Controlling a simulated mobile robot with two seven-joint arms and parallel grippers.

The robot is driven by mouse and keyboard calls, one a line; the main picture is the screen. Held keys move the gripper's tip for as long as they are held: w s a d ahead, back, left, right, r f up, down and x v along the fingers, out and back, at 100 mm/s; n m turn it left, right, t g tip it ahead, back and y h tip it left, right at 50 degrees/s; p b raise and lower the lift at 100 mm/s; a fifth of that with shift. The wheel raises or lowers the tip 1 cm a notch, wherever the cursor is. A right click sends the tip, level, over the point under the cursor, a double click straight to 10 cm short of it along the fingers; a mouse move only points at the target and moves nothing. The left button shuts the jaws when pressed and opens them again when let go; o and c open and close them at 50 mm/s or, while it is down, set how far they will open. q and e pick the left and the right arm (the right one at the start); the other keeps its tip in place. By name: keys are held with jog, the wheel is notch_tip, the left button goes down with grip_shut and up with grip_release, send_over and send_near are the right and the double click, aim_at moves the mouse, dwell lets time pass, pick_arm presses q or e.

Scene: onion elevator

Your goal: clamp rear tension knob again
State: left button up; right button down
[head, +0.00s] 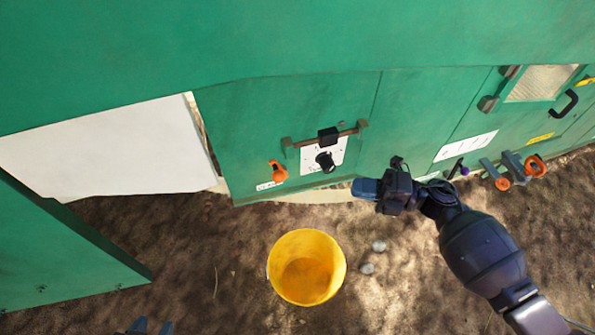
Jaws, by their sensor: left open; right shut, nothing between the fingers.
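An orange knob (278,171) sits low on the left part of the green machine side. To its right is a white scale plate with a black knob (325,162) on it. Two more orange knobs, one upper (535,165) and one lower (501,183), sit on a grey bracket at the far right. No label shows which knob is the rear tension one. My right gripper (362,188) is shut and empty, in front of the panel's lower edge, right of the black knob. My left gripper (152,326) is open at the bottom edge, only its fingertips showing, far from the knobs.
A yellow bucket (306,267) stands on the soil below the panel. A dark rail with a black block (328,137) crosses above the scale plate. A lever with a purple tip (464,171) sticks out at right.

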pick_arm(q)
jog(key=shift+s, duration=0.1)
pick_arm(e)
jog(key=b, duration=0.1)
send_near(282, 177)
jog(key=w+a+f, duration=0.1)
jog(key=w+a, duration=0.1)
jog(key=a, duration=0.4)
pick_arm(q)
jog(key=shift+w+d+f, duration=0.15)
jog(key=shift+w+d, duration=0.05)
jog(key=shift+w, duration=0.15)
pick_arm(e)
jog(key=shift+a+r, duration=0.1)
jog(key=shift+a, duration=0.3)
